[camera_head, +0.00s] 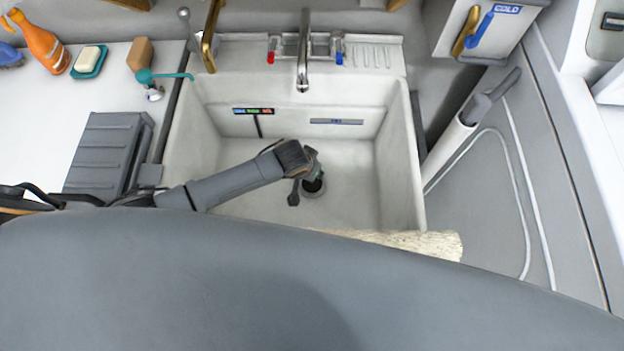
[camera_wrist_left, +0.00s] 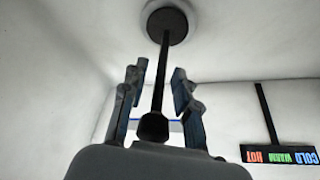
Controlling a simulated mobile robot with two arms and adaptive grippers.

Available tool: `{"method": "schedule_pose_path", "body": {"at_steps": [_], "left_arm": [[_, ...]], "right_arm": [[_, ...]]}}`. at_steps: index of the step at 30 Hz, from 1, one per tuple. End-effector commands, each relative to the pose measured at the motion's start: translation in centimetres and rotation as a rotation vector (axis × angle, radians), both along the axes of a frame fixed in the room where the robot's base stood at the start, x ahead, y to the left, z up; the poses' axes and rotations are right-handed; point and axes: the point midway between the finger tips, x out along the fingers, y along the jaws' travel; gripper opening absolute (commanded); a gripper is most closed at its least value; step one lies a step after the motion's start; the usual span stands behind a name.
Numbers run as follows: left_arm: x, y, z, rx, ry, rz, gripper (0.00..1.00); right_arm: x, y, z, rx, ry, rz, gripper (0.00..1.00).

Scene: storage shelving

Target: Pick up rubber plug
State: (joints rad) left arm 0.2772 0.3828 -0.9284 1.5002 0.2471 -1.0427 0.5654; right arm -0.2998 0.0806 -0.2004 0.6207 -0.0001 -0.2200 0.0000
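The rubber plug appears in the left wrist view as a dark round disc (camera_wrist_left: 167,26) with a thin black stem, ending in a black knob near my gripper's palm. The disc lies at a pale ring in the sink floor; I cannot tell how it sits there. My left gripper (camera_head: 306,181) is down inside the sink, over the dark drain area (camera_head: 313,187). In the wrist view my left gripper (camera_wrist_left: 158,80) is open, with the stem between its fingers and gaps visible on both sides. In the head view the gripper mostly hides the plug. My right gripper is not in view.
The white sink (camera_head: 399,165) has high walls around my left arm. A faucet (camera_head: 303,60) hangs over its back edge. A grey ribbed box (camera_head: 108,150), a soap dish (camera_head: 90,62) and an orange spray bottle (camera_head: 42,42) stand on the left counter. The sink's right side is free.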

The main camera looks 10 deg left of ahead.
Motion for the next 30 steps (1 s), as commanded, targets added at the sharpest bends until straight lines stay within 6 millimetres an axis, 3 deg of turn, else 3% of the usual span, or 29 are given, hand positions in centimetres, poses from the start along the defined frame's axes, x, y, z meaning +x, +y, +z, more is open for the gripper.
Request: {"method": "schedule_pose_path", "body": {"at_steps": [1,3,18,30], "left_arm": [[0.0,0.0,0.0,0.0,0.0,0.0,0.14],[0.0,0.0,0.0,0.0,0.0,0.0,0.0],[0.1,0.0,0.5,-0.002,-0.001,0.001,0.0],[0.1,0.0,7.7,-0.002,-0.002,0.001,0.0]], "right_arm": [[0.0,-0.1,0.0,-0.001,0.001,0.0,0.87],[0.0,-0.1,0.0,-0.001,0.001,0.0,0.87],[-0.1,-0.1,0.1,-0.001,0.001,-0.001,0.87],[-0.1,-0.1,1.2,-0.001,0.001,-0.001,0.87]]}}
